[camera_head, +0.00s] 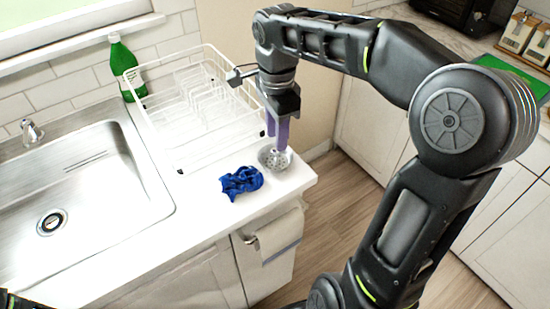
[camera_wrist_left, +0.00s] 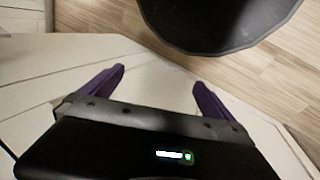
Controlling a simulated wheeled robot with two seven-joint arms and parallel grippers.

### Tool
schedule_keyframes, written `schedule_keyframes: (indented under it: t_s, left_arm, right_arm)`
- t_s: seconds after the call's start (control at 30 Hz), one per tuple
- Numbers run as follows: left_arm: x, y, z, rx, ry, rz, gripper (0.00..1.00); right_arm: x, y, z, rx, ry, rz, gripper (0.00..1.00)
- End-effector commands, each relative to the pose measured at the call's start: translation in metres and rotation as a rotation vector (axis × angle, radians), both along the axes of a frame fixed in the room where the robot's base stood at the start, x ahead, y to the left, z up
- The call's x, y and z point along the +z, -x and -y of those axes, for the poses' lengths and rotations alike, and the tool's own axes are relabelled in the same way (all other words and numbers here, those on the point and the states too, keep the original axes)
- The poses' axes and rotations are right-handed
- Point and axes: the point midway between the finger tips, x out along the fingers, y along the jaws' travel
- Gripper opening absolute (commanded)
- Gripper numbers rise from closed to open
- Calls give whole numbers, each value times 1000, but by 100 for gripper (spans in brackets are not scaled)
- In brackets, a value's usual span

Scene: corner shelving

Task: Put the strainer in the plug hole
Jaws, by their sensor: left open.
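The metal strainer (camera_head: 272,158) is on the white counter near its right end, beside the dish rack. My right gripper (camera_head: 278,148) points down over it, with its purple fingers reaching the strainer. The head view does not show clearly whether these fingers grip it. The plug hole (camera_head: 51,222) is a dark round opening in the floor of the steel sink (camera_head: 105,203), at the left. My left gripper (camera_wrist_left: 158,77) is open and empty in the left wrist view, with pale cabinet fronts and wooden floor behind it.
A white wire dish rack (camera_head: 190,110) stands between the sink and my right gripper. A crumpled blue cloth (camera_head: 241,181) lies in front of it. A green bottle (camera_head: 126,68) stands behind, and a faucet (camera_head: 31,131) rises at the sink's back. A towel (camera_head: 280,236) hangs below the counter.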

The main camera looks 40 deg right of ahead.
Motion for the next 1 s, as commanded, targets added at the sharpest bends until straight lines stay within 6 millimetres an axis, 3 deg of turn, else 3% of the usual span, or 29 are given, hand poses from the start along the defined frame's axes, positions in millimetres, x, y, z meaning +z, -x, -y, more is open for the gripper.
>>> schedule_keyframes:
  t_s: [0.27,0.63,1.0]
  left_arm:
    - [1,0,0,0,0,0,100]
    - [8,0,0,0,0,0,100]
    - [8,0,0,0,0,0,100]
  right_arm:
    - [-5,0,0,0,-1,-3,33]
    - [-50,-2,-3,0,-2,-3,33]
    - [-52,-2,-3,0,0,0,33]
